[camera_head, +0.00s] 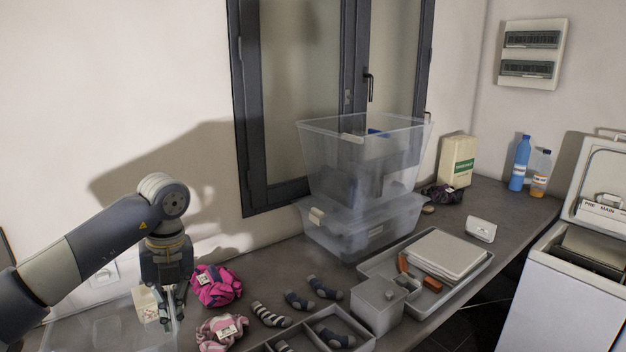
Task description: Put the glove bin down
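A clear plastic bin (95,334) is at the bottom left and is cut off by the frame edge. It is probably the glove bin, but I cannot read its pale label (146,303). My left gripper (172,318) points down at this bin's right side, beside the label. Its fingers overlap the bin's edge in the picture, and I cannot tell whether they are closed on it. Whether the bin rests on the counter is also unclear. My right gripper is out of view.
Pink knitted bundles (216,286) and loose socks (270,315) lie right of the gripper. Stacked clear bins (365,170) stand by the window. A grey divided tray (345,318), a shallow tray (455,287) and bottles (521,165) occupy the counter. A white washer (560,290) stands right.

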